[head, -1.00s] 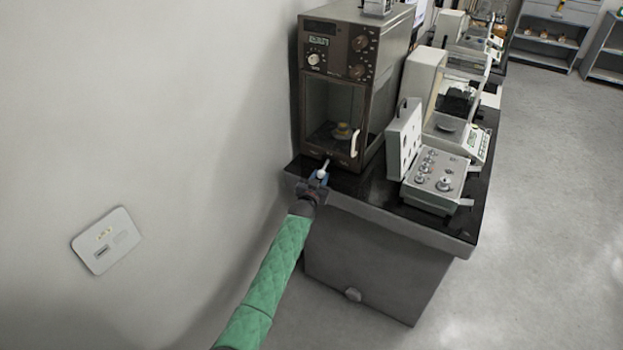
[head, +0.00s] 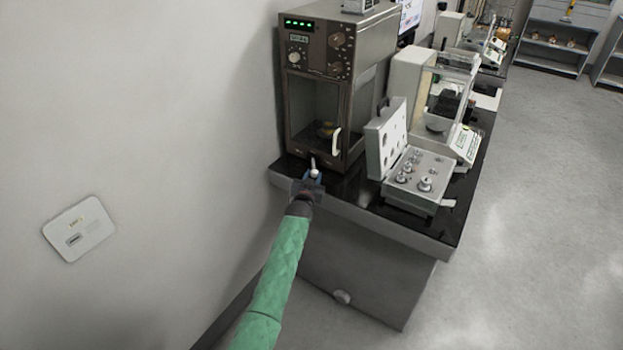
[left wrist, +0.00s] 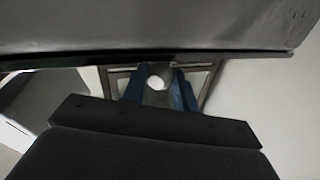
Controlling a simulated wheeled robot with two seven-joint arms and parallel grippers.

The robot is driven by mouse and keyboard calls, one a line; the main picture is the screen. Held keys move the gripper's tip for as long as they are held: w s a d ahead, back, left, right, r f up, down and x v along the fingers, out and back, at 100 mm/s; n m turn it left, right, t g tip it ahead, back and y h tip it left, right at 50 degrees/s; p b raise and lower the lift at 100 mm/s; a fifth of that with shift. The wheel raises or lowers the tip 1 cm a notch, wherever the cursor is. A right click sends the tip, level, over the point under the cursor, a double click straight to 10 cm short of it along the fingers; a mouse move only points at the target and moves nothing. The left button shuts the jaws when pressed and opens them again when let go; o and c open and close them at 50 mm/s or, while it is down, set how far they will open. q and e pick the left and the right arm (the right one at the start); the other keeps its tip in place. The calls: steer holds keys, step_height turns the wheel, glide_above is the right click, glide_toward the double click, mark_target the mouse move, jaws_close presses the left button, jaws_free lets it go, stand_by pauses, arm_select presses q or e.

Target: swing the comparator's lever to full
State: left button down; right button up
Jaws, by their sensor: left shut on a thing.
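The comparator (head: 362,85) is a tall brown cabinet with a glass front, a white door handle and knobs at the top, standing on the dark table. A row of green lights glows on its upper panel. Its lever (head: 313,165) sticks out low at the front and ends in a pale round knob. My left gripper (head: 312,179) is shut on that knob. In the left wrist view the white knob (left wrist: 157,83) sits between the two blue fingers of the left gripper (left wrist: 157,92). A small brass-coloured thing stands inside the chamber. My right gripper is not in view.
An open grey case of weights (head: 418,181) lies right of the comparator on the table (head: 395,226). A balance (head: 465,142) stands behind it. Floor at right is free.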

arm_select(q)
steer(key=shift+d, duration=0.2)
steer(key=c, duration=1.1)
jaws_free()
steer(key=shift+d, duration=0.2)
steer(key=shift+s+a+f, duration=0.1)
steer(key=shift+s+a, duration=0.1)
steer(key=shift+s, duration=0.1)
steer(key=s+a+b, duration=0.1)
steer(key=s+b, duration=0.1)
steer(key=s, duration=0.5)
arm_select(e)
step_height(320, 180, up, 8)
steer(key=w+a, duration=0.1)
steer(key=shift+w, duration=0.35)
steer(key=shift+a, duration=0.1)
